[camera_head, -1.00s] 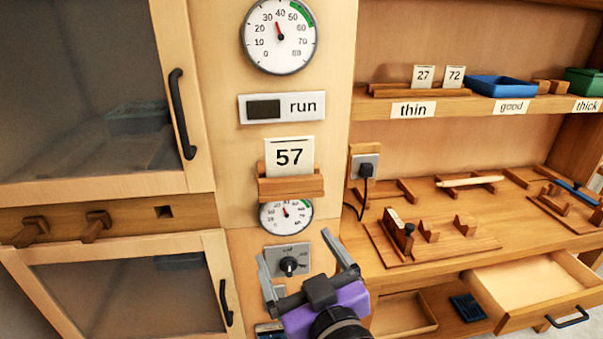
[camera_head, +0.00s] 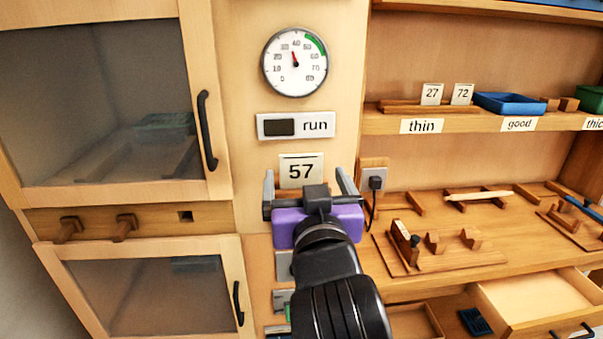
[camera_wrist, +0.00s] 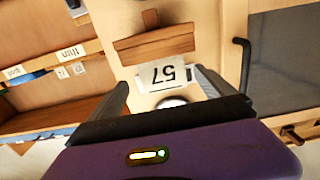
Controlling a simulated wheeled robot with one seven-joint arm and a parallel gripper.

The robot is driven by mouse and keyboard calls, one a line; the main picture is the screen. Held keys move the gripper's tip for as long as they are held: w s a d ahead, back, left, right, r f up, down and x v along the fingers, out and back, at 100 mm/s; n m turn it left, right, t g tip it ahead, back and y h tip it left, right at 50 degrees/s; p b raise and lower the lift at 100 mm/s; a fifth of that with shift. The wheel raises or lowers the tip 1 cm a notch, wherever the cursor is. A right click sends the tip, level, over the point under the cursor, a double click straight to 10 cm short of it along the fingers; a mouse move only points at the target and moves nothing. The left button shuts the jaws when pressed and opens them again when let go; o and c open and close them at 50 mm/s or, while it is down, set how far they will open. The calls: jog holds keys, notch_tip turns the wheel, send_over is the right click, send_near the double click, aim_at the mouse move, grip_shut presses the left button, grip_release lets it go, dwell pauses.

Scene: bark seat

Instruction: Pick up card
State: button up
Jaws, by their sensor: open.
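The white card marked 57 (camera_head: 301,170) stands on the wooden panel under the run label. The card shows between the fingers in the head view. In the wrist view it lies around and beyond the fingertips (camera_wrist: 163,78). I cannot tell whether they touch it.
Two more cards, 27 (camera_head: 432,94) and 72 (camera_head: 462,94), stand on the right shelf beside a blue tray (camera_head: 508,104). A plug with a cable (camera_head: 375,184) is close to the right of my gripper. Cabinet doors with black handles (camera_head: 207,131) are at the left. An open drawer (camera_head: 530,300) juts out at lower right.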

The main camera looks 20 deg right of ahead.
aim_at(301, 172)
jog(key=x, duration=0.2)
jog(key=p+x, duration=0.1)
jog(key=x, duration=0.1)
jog(key=shift+w+a+f, duration=0.1)
jog(key=shift+a+f, duration=0.1)
jog(key=shift+c, duration=0.4)
jog(key=c, duration=1.3)
